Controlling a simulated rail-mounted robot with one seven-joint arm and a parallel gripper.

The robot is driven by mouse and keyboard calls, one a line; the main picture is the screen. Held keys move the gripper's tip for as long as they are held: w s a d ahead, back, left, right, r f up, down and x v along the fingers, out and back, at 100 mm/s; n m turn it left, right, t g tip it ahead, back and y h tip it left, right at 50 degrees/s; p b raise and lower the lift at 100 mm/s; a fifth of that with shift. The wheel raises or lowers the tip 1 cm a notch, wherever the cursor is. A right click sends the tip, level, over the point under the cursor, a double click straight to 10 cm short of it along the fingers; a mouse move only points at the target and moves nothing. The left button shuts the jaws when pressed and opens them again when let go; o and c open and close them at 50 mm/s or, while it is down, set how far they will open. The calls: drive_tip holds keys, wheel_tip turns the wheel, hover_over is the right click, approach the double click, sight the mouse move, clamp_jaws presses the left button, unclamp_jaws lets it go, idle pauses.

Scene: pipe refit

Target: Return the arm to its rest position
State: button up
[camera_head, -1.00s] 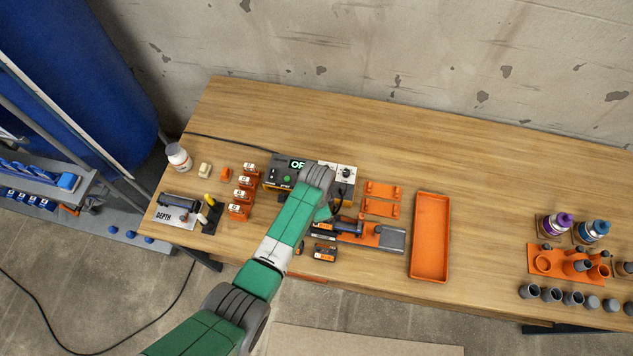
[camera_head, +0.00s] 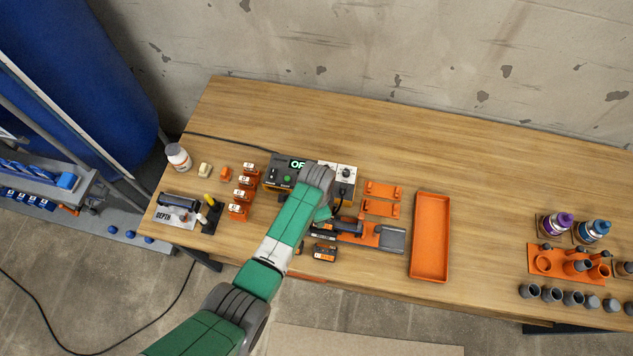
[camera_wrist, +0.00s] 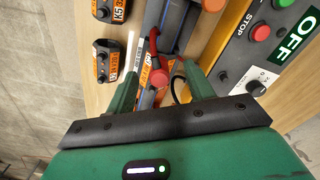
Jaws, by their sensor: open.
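My green arm (camera_head: 288,225) reaches over the front of the wooden table (camera_head: 480,160), left of the orange tray. In the head view the arm's end hides most of my gripper. In the wrist view my gripper (camera_wrist: 161,72) shows two green fingers spread apart, with nothing gripped between them. Beyond the fingers lie an orange and grey fixture with a dark pipe-like part (camera_head: 347,227) and a red-handled item (camera_wrist: 157,72). Whether the fingers touch any of these I cannot tell.
A control box (camera_head: 283,173) reading OFF stands behind the arm's end. The orange tray (camera_head: 430,238) is empty. Labelled orange blocks (camera_head: 240,195) and a white bottle (camera_head: 178,157) are at the left. Bottles and grey cups (camera_head: 553,294) are at the right. The table's back is clear.

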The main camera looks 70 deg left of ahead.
wheel_tip(320, 180, up, 8)
drive_tip(key=p, duration=0.7)
drive_tip(key=shift+f, duration=0.15)
drive_tip(key=shift+f, duration=0.1)
idle(0.3)
